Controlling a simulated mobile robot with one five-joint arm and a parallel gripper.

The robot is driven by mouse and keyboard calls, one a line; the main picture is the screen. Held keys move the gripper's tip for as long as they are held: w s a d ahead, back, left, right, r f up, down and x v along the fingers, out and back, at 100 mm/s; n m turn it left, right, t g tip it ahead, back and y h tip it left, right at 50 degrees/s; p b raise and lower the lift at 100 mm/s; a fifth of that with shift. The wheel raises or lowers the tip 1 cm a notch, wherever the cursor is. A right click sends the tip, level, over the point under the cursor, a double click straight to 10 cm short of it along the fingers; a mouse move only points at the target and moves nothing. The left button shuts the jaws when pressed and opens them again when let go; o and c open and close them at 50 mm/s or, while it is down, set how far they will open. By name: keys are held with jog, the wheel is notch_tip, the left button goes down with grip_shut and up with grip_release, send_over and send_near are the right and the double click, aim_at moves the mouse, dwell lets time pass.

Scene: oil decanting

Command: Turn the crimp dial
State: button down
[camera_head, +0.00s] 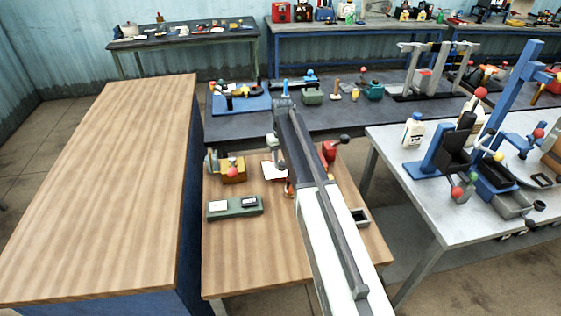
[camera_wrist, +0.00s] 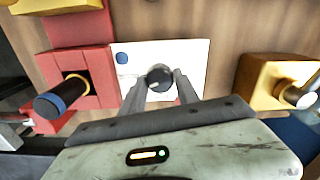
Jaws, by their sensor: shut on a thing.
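In the wrist view, a dark round dial (camera_wrist: 157,74) with a small light mark stands on a white plate (camera_wrist: 195,58). I take it to be the crimp dial. My gripper (camera_wrist: 161,83) has its two grey fingers on either side of the dial, shut on it. The plate carries a blue spot and some small print left of the dial. In the head view, part of the white plate (camera_head: 270,171) shows on the wooden table, beside my arm. The dial itself is hidden there by my arm.
A red block with a dark cylindrical knob (camera_wrist: 62,99) stands left of the plate in the wrist view. A yellow block (camera_wrist: 262,78) with a metal knob stands right. In the head view, a green tray (camera_head: 235,207) lies nearer, and the wooden table's (camera_head: 245,265) front is clear.

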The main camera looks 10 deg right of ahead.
aim_at(282, 162)
jog(key=shift+m, duration=2.1)
jog(key=shift+s, duration=0.1)
jog(key=c, duration=0.9)
grip_release()
notch_tip(282, 162, up, 8)
jog(key=p, duration=0.8)
jog(key=shift+f, duration=0.1)
